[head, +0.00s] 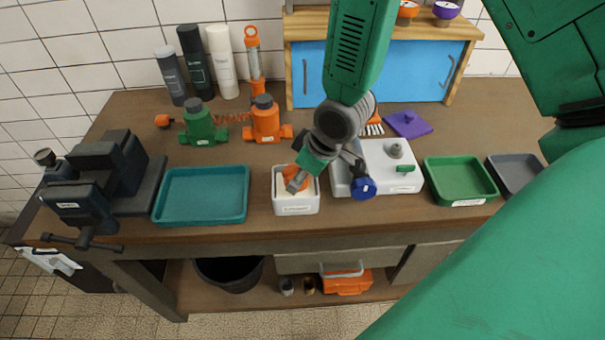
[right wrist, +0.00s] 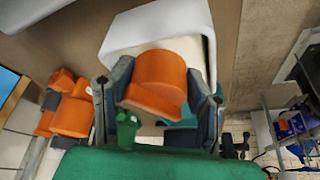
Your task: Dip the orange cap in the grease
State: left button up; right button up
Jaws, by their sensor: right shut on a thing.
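My right gripper (head: 298,178) comes down from above at the white tub (head: 297,208) in the middle of the bench. It is shut on the orange cap (right wrist: 160,78), with one finger on each side of it in the right wrist view. The cap is at the tub's opening, against the cream-coloured grease (right wrist: 192,46). In the head view the gripper partly hides the cap (head: 294,171). How deep the cap sits in the grease is hidden. My left gripper is not in view.
A teal tray (head: 203,222) lies left of the tub, with a dark vise (head: 100,175) beyond it. Green (head: 202,130) and orange (head: 266,122) fittings stand behind. A white unit with a blue knob (head: 362,188) is close on the right, then a green tray (head: 468,202).

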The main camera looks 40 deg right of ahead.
pick_arm(q)
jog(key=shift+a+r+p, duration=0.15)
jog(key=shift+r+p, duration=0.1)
jog(key=shift+p, duration=0.05)
dwell(1.4)
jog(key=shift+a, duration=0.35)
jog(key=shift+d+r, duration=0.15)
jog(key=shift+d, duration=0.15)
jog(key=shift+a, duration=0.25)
dwell(0.5)
